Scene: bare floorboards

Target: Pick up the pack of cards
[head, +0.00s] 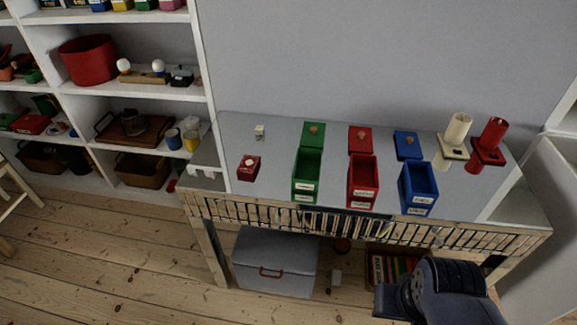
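A small red box (248,168) with a white patch on top lies at the left part of the grey-topped table. It may be the pack of cards, but it is too small to tell for sure. A small pale object (259,131) stands behind it near the wall. My dark arm shows at the bottom right, in front of the table and well apart from the red box. My gripper's fingers do not show.
On the table (272,192) stand open green (307,172), red (362,182) and blue (418,187) boxes, with cream (455,138) and red (489,145) cylinders at the right. A slatted rail runs along its front. A grey chest (275,262) sits underneath. White shelves (205,90) stand left.

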